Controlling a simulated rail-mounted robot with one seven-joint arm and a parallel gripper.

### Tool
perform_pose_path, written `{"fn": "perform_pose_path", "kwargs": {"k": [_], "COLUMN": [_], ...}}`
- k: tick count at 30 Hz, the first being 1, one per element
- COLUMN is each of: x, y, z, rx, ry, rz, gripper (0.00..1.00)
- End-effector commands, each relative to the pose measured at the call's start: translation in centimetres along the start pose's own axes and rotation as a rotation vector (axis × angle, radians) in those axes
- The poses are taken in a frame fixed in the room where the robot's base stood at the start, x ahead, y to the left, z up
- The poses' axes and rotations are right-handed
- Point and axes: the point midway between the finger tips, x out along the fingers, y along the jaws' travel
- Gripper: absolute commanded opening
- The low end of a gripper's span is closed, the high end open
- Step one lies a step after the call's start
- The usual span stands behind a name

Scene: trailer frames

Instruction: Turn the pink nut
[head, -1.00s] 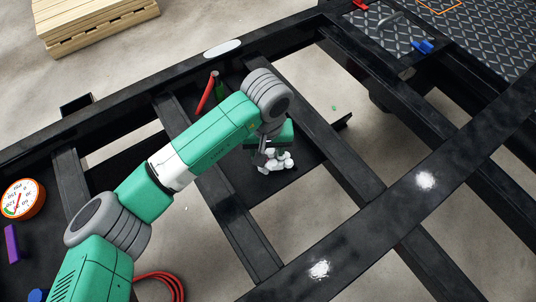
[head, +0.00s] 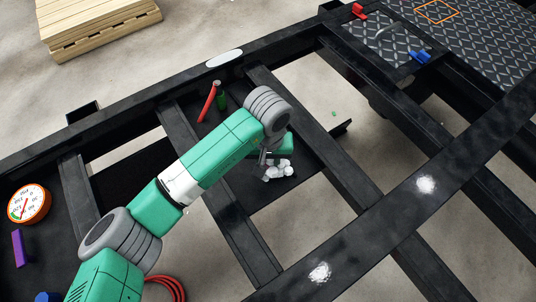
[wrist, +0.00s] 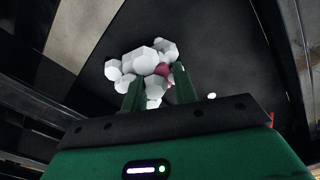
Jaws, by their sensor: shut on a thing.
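The pink nut (wrist: 162,70) shows in the wrist view, partly covered by white many-sided pieces (wrist: 144,57) clustered around it. In the head view the white cluster (head: 281,170) sits over a black plate in the frame, and I cannot make out the pink nut there. My gripper (wrist: 158,76) has its two green fingers apart, one on each side of part of the cluster. The pink nut lies between them, close to the right fingertip. In the head view my gripper (head: 268,162) reaches the cluster's left side. The exact finger contact is hidden.
Black trailer beams (head: 345,175) surround the work spot, with open gaps to the floor. An orange-rimmed gauge (head: 29,203) and a purple block (head: 18,248) lie at left.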

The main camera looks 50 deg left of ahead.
Motion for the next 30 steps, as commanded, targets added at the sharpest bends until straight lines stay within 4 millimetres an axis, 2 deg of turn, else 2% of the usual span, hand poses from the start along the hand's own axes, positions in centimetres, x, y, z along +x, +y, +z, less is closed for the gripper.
{"fn": "perform_pose_path", "kwargs": {"k": [1, 6, 17, 30], "x": [-1.1, -1.5, -0.9, -0.2], "y": [0.1, 0.2, 0.1, 0.0], "z": [0.2, 0.4, 0.3, 0.1], "rx": [0.014, 0.099, 0.335, 0.745], "ry": [-0.007, -0.012, -0.009, -0.002], "rz": [0.002, 0.002, 0.0, 0.001], "gripper": [0.06, 0.06, 0.06, 0.06]}}
